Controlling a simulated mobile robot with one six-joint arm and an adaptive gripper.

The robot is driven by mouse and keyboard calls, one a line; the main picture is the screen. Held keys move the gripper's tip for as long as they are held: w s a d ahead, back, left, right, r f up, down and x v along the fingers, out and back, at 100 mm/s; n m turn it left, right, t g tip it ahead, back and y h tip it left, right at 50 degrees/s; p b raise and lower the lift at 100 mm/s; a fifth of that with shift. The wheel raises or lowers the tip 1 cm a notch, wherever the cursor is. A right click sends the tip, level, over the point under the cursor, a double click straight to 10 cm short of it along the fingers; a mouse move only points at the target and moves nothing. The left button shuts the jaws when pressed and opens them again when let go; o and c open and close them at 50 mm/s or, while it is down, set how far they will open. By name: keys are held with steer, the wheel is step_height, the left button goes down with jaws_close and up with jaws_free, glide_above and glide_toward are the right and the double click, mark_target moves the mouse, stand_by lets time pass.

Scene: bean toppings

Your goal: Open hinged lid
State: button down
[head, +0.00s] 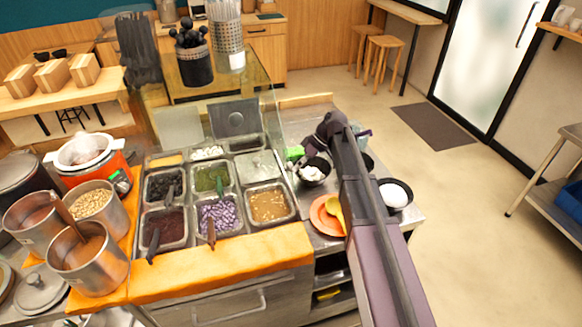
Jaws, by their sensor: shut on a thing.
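A steel topping counter (220,258) stands in the middle of the head view. A grey metal lid (235,118) with a dark round mark stands raised behind its pans. A flat steel lid (258,163) lies over a compartment at the back right of the pans. My arm comes in from the lower right. My gripper (299,154) is just right of the flat lid, near the counter's right edge. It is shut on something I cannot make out. A small bright green piece shows at its tip. The fingers are small and partly hidden by the arm.
Open pans hold toppings, including purple cubes (220,216), with utensils in several. A clear guard (190,95) stands behind. Right of the pans are a black bowl (314,171), an orange plate (325,215) and a white-filled bowl (395,194). Steel pots (88,258) crowd the left.

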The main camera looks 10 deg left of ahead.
steer(key=shift+w+d+f, duration=0.15)
steer(key=shift+w+d, duration=0.1)
steer(key=shift+w, duration=0.25)
steer(key=shift+w+d+f, duration=0.1)
steer(key=shift+w+d, duration=0.1)
steer(key=shift+w, duration=0.35)
steer(key=c, duration=0.7)
jaws_free()
steer(key=shift+c, duration=0.2)
steer(key=o, duration=0.5)
steer(key=shift+w+a+f, duration=0.15)
steer(key=shift+w+f, duration=0.05)
steer(key=shift+w, duration=0.1)
steer(key=shift+s, duration=0.15)
steer(key=shift+w+d+r+p, duration=0.55)
steer(key=shift+w+d, duration=0.45)
steer(key=shift+d, duration=1.4)
steer(key=shift+w+d+r+p, duration=0.6)
steer(key=shift+w+d, duration=0.35)
steer(key=shift+d, duration=1.45)
steer(key=shift+w+d+r+p, duration=0.55)
steer(key=shift+w+d, duration=0.45)
steer(key=shift+d, duration=1.4)
